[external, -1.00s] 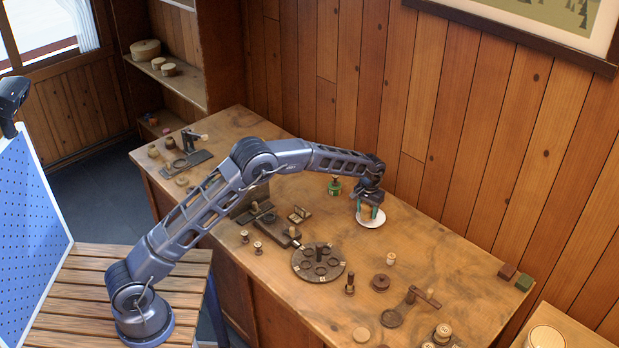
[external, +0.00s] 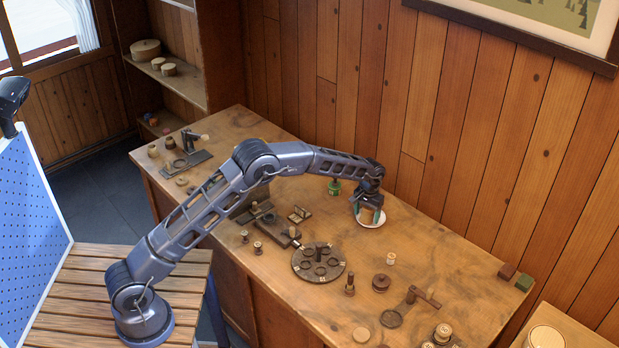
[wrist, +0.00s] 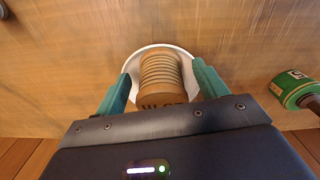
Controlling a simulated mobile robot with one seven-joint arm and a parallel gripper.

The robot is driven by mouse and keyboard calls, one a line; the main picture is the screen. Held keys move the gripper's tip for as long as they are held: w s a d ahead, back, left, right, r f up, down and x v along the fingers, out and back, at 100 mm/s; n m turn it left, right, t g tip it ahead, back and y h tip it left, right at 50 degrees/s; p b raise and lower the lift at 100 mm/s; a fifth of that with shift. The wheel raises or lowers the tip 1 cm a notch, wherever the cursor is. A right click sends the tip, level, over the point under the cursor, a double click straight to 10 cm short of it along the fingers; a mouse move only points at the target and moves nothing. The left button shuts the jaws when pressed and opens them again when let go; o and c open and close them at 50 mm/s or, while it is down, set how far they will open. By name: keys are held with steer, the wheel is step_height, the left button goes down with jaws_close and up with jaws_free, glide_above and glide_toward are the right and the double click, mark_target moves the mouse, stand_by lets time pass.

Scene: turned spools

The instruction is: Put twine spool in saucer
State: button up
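The twine spool (wrist: 162,78), tan with ribbed windings and dark lettering on its near end, is over the white saucer (wrist: 133,62) in the wrist view and appears to rest in it. My gripper (wrist: 164,82) has its two green fingers apart, one on each side of the spool, with gaps showing. In the external view my gripper (external: 367,214) is low over the saucer (external: 371,223), near the back edge of the bench. There the fingers mostly hide the spool.
A dark round rack (external: 340,270), a small pale spool (external: 391,259) and a reddish spool (external: 381,282) are nearer the front. The wood wall rises behind.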

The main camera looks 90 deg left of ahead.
mark_target(367, 209)
steer(key=shift+r, duration=0.1)
step_height(367, 209, up, 13)
stand_by(0.7)
steer(key=shift+d, duration=0.1)
steer(key=s+d+r+m+t, duration=0.1)
steer(key=s+d+r, duration=0.2)
steer(key=d+r, duration=0.4)
steer(key=s+d+r+m, duration=0.1)
steer(key=s+d+r, duration=0.1)
steer(key=d+r, duration=0.55)
steer(key=s+d+r+m+t, duration=0.1)
steer(key=s+d+r, duration=0.3)
steer(key=s+d, duration=0.3)
steer(key=s+d+r+m, duration=0.2)
steer(key=s+d+r, duration=0.1)
steer(key=s+d, duration=0.4)
steer(key=s+d+r+m+t, duration=0.1)
steer(key=s+d+r, duration=0.3)
steer(key=s+d, duration=0.3)
steer(key=s+d+f+m, duration=0.1)
steer(key=s+d, duration=0.3)
steer(key=s, duration=0.4)
steer(key=s+d+f+m+t, duration=0.1)
steer(key=s+d+f, duration=0.3)
steer(key=s, duration=0.5)
steer(key=s+d+f+m, duration=0.3)
steer(key=s+d, duration=0.3)
steer(key=s, duration=0.3)
steer(key=shift+t, duration=0.3)
